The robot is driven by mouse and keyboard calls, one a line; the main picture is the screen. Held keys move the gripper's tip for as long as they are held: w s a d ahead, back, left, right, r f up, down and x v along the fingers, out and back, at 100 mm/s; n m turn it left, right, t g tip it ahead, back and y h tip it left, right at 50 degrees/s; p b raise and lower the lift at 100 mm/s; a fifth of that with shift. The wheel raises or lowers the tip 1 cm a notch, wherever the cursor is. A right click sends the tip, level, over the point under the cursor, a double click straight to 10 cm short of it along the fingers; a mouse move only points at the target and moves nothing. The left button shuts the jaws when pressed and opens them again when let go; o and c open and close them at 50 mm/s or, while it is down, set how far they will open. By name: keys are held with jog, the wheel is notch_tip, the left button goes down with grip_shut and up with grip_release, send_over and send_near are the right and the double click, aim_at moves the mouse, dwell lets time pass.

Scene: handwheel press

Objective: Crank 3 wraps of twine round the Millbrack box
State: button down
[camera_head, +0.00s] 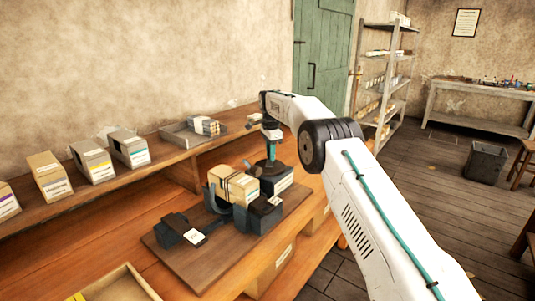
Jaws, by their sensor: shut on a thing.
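A tan box (243,189) sits in a dark cradle (213,205) on a wooden board. Dark bands run round the box near its middle; I cannot count them surely, and its label is too small to read. Behind it to the right stands a dark round crank base (271,168) with an upright teal handle (271,150). My gripper (271,134) reaches down from above and is shut on the top of this handle. The fingertips are small and partly hidden.
Labelled boxes (91,161) and a grey tray (178,137) stand on the raised back shelf. A dark block with a white tag (181,231) is on the board's left. An open wooden tray (118,284) lies at the front.

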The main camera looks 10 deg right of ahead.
aim_at(281, 166)
jog(key=m, duration=0.1)
jog(key=d+m, duration=0.1)
jog(key=m, duration=0.1)
jog(key=s+m, duration=0.1)
jog(key=shift+d+r+m, duration=0.1)
jog(key=shift+d+m, duration=0.2)
jog(key=shift+d, duration=0.05)
jog(key=m, duration=0.1)
jog(key=s+m, duration=0.1)
jog(key=m, duration=0.1)
jog(key=d+m, duration=0.1)
jog(key=shift+s+m, duration=0.25)
jog(key=shift+m, duration=0.05)
jog(key=m, duration=0.1)
jog(key=s+m, duration=0.1)
jog(key=m, duration=0.2)
jog(key=shift+s+d+m, duration=0.2)
jog(key=shift+s+m, duration=0.1)
jog(key=shift+s, duration=0.1)
jog(key=shift+s+a+m, duration=0.1)
jog(key=shift+s+m, duration=0.3)
jog(key=shift+m, duration=0.6)
jog(key=shift+s+a+m, duration=0.1)
jog(key=shift+s+m, duration=0.3)
jog(key=shift+m, duration=0.6)
jog(key=c, duration=1.3)
grip_release()
jog(key=shift+r, duration=3.85)
